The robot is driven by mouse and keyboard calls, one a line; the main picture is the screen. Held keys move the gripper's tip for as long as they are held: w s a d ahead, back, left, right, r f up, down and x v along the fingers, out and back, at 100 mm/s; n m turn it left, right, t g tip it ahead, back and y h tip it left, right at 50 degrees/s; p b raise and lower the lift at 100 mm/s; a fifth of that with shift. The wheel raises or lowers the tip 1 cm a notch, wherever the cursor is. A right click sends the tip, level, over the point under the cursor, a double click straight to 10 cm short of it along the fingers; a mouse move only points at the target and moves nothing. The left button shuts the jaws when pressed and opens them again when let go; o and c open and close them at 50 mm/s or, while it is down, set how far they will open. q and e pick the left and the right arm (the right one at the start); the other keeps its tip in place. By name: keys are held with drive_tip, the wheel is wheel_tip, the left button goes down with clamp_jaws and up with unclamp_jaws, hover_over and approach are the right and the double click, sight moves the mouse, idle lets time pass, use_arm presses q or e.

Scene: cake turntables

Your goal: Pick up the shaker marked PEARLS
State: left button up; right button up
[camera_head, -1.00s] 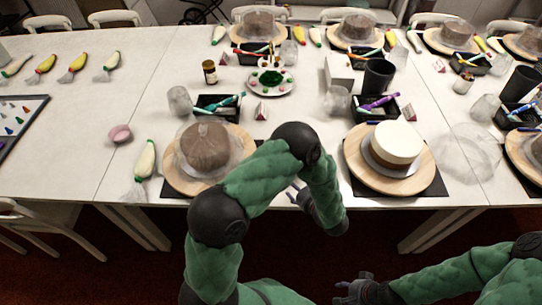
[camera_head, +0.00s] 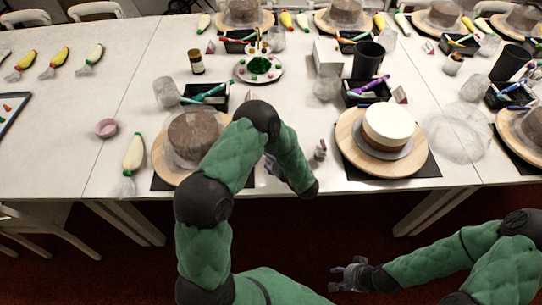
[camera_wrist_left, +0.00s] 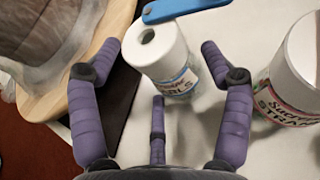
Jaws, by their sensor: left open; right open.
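In the left wrist view a white shaker (camera_wrist_left: 160,52) with a hole in its top stands between the spread purple fingers of my left gripper (camera_wrist_left: 160,62). Its label is turned partly away and ends in what looks like "RLS". A second white shaker (camera_wrist_left: 290,80) to the right has a pink label reading "Sugar STRAN…". In the head view my left gripper (camera_head: 272,168), partly hidden by its arm, is open at the table's front edge. A small shaker (camera_head: 320,150) shows just right of it. My right gripper (camera_head: 350,273) is open and empty, in front of the table.
A blue-handled tool (camera_wrist_left: 185,9) lies just beyond the shaker in the wrist view. A wrapped brown cake (camera_head: 195,135) stands to the left. A white-topped cake (camera_head: 388,125) on a wooden turntable (camera_head: 352,160) stands to the right. A black tray (camera_head: 212,97) lies behind.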

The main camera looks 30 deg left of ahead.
use_arm(q)
drive_tip(key=shift+w+a, duration=0.1)
drive_tip(key=shift+a, duration=0.05)
drive_tip(key=c, duration=1)
